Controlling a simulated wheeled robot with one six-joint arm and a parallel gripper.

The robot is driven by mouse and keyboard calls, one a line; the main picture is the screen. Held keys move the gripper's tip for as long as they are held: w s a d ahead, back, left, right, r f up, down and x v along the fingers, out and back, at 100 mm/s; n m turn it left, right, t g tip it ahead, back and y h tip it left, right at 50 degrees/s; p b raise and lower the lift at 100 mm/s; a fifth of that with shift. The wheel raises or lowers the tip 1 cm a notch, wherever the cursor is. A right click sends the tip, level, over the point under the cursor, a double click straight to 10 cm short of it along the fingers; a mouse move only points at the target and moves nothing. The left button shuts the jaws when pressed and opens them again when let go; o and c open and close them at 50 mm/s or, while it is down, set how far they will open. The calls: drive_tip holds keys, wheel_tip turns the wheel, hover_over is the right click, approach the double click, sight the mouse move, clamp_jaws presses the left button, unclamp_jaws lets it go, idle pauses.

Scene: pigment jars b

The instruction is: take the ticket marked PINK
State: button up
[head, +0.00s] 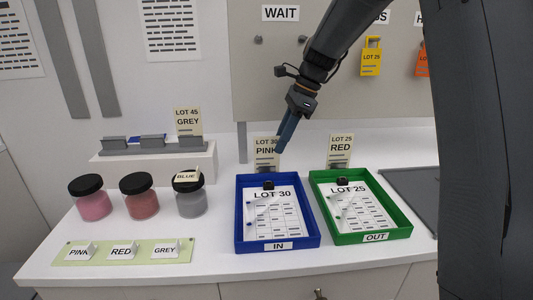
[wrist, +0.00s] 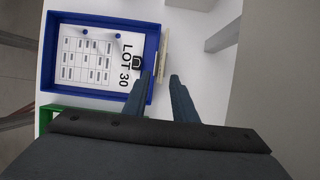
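The cream ticket marked LOT 30 PINK (head: 264,144) stands upright at the back edge of the blue IN tray (head: 240,221), near a small black clip (head: 268,185). My gripper (head: 280,150) points down at the ticket's right edge and partly hides it. In the wrist view, the ticket shows nearly edge-on (wrist: 165,48) beside the blue tray (wrist: 100,19). My gripper's two fingers (wrist: 161,76) are apart there, with the ticket's lower end between them in the picture. I cannot tell whether they touch it.
The LOT 25 RED ticket (head: 341,147) stands behind the green OUT tray (head: 374,238) at right. The LOT 45 GREY ticket (head: 188,121) stands on a white riser (head: 150,167) at left.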

sight(264, 140)
drive_tip(key=a+p, duration=0.1)
drive_tip(key=a, duration=0.4)
drive_tip(key=shift+d+p+x, duration=0.1)
drive_tip(key=shift+p+x, duration=0.15)
drive_tip(key=shift+x, duration=0.45)
drive_tip(key=shift+d+p+x, duration=0.15)
drive_tip(key=shift+p+x, duration=0.05)
drive_tip(key=shift+x, duration=0.5)
drive_tip(key=shift+f, duration=0.1)
clamp_jaws()
